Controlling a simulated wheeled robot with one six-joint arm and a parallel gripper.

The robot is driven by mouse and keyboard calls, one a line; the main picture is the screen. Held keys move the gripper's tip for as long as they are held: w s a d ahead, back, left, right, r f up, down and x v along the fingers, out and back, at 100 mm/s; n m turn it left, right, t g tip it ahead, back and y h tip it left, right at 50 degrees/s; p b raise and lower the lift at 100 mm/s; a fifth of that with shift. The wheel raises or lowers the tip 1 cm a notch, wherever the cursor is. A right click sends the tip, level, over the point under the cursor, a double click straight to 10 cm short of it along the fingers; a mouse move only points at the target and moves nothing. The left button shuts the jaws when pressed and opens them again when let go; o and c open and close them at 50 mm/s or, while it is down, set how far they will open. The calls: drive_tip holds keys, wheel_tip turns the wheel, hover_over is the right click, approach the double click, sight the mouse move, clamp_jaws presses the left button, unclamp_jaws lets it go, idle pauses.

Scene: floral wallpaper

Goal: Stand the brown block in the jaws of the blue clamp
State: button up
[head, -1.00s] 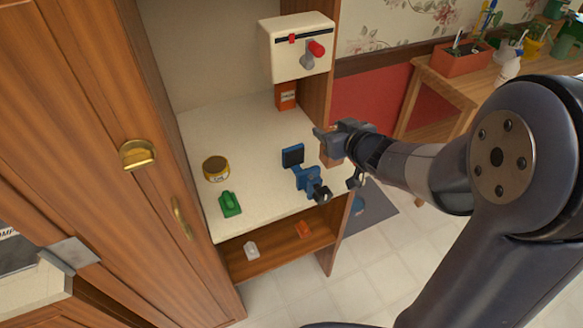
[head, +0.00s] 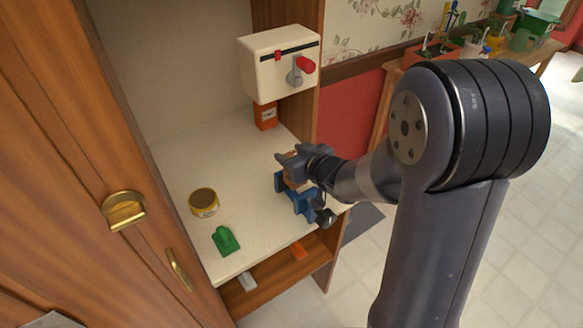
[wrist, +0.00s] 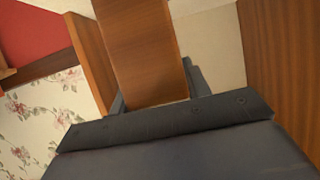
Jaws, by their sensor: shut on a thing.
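The blue clamp (head: 304,205) sits on the pale worktop near its front right edge. My gripper (head: 287,163) is over the clamp's far end, shut on the brown block (wrist: 145,50). In the head view a little of the block (head: 291,182) shows below the fingers, at the clamp's jaws. The gripper and wrist hide much of the block and part of the jaws. I cannot tell whether the block is between the jaws or just above them. The wrist view shows the block filling the space between the fingers (wrist: 155,88); the clamp is not visible there.
A yellow round tin (head: 204,202) and a green object (head: 225,241) stand left of the clamp. A cream box with a red-knobbed lever (head: 280,60) is on the wall behind, above an orange box (head: 265,116). A wooden cabinet (head: 60,160) borders the left.

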wheel_tip(320, 180, down, 3)
drive_tip(key=shift+f, duration=0.15)
drive_tip(key=shift+f, duration=0.1)
drive_tip(key=shift+s+f+b, duration=0.1)
drive_tip(key=shift+f+b, duration=0.45)
drive_tip(key=shift+b, duration=0.25)
drive_tip(key=o, duration=1.1)
drive_tip(key=shift+f, duration=0.15)
